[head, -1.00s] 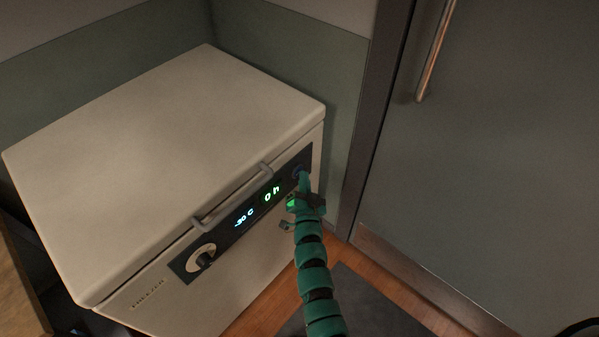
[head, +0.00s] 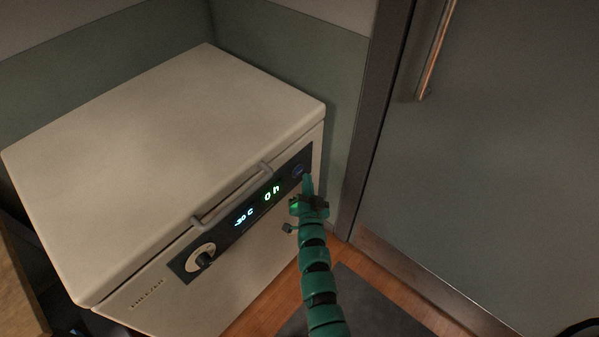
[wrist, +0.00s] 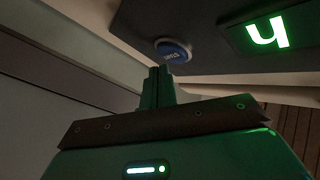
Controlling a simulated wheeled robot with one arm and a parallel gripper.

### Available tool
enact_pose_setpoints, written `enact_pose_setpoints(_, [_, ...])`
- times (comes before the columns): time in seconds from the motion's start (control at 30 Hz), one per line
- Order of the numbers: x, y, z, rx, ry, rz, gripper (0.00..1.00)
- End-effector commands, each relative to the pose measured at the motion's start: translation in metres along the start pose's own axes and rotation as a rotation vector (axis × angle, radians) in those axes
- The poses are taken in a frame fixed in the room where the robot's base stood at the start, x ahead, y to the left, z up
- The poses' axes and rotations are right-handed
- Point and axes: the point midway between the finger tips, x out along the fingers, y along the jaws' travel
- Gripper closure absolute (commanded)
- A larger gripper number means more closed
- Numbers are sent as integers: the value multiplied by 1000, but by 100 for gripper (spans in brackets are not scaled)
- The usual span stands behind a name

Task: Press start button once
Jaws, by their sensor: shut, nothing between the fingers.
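The start button is a round blue button with a lighter label (wrist: 172,52) in the wrist view, set in the dark control panel. In the head view the button (head: 299,170) sits at the right end of the control panel (head: 223,240) on the front of the freezer (head: 165,150). My green gripper (head: 308,180) is shut and empty, just below and in front of the button. In the wrist view its fingertips (wrist: 160,72) point up at the button and look slightly apart from it.
The panel's display (head: 257,205) reads -30 C and 0 h. A dial (head: 202,258) is at the panel's left end, and a lid handle (head: 232,197) juts out above it. A grey door (head: 490,150) stands to the right.

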Motion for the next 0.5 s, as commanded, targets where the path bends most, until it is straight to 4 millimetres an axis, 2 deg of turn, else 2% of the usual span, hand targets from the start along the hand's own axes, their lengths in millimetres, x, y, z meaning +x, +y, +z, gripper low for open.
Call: enact_pose_setpoints(0.5, [-6, 5, -7, -2, 6, -1, 100])
